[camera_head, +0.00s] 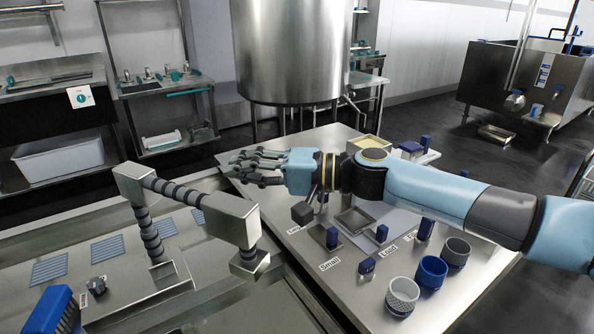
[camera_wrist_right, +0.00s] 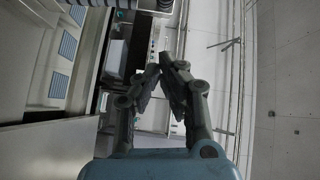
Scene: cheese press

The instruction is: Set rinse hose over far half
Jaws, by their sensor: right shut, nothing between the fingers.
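The rinse hose (camera_head: 183,195) is a jointed arm with dark ribbed sections and square metal blocks. A ribbed post carries it, and its end block (camera_head: 249,262) hangs down over the right side of the metal basin (camera_head: 205,300). Which half of the basin this is, I cannot tell. My right gripper (camera_head: 236,170) is shut and empty, in the air behind and above the hose's larger block and apart from it. In the right wrist view the right gripper (camera_wrist_right: 170,72) has its fingertips close together with nothing between. My left gripper is not in view.
A labelled steel worktable (camera_head: 290,235) adjoins the basin on the right, with small metal trays and blue-handled pieces. Patterned (camera_head: 402,297), blue (camera_head: 431,272) and grey (camera_head: 456,252) cups stand on it. A blue brush-like item (camera_head: 52,309) is at bottom left. A large steel vat (camera_head: 290,50) stands behind.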

